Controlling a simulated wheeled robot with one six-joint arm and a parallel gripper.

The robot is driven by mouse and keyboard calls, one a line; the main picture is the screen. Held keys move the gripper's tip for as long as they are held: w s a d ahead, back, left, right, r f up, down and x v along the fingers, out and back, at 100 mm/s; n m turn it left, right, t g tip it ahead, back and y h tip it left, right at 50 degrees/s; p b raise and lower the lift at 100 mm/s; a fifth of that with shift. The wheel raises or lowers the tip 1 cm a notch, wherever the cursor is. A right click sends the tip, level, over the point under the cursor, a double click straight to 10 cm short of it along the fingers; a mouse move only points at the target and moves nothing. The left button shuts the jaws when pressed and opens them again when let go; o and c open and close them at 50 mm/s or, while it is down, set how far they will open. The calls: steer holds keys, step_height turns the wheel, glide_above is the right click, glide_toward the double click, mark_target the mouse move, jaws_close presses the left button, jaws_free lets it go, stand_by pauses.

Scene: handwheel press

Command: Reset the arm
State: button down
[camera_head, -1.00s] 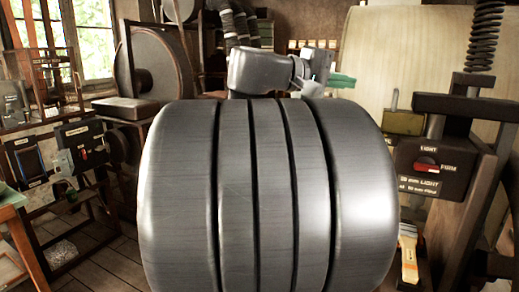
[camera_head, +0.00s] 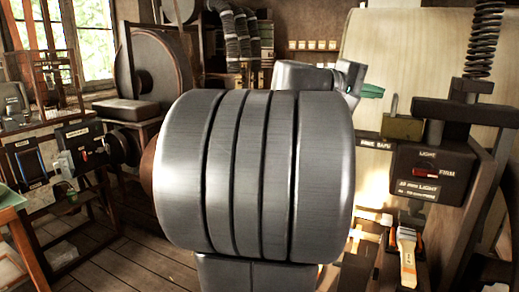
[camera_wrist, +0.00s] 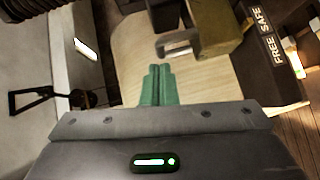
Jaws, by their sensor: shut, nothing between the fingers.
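My gripper (camera_wrist: 157,86) shows in the wrist view as two green fingers shut together, with nothing between them. In the head view only a bit of its green (camera_head: 371,91) shows past my grey arm links, which fill the middle and hide much of the room behind them. In the wrist view a brass padlock (camera_wrist: 205,35) with a grey shackle lies just beyond the fingertips, apart from them. The padlock also shows in the head view (camera_head: 403,127), above a label strip on the right.
A stand with boxes (camera_head: 82,145) is at the left. Floorboards (camera_head: 150,262) show clear at lower left.

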steer(key=w+a+p, duration=0.1)
steer(key=w+a, duration=0.3)
steer(key=b+v, duration=0.1)
steer(key=v, duration=0.9)
steer(key=shift+w+a+r+b, duration=0.2)
steer(key=shift+a+r+b, duration=0.05)
steer(key=shift+b, duration=0.05)
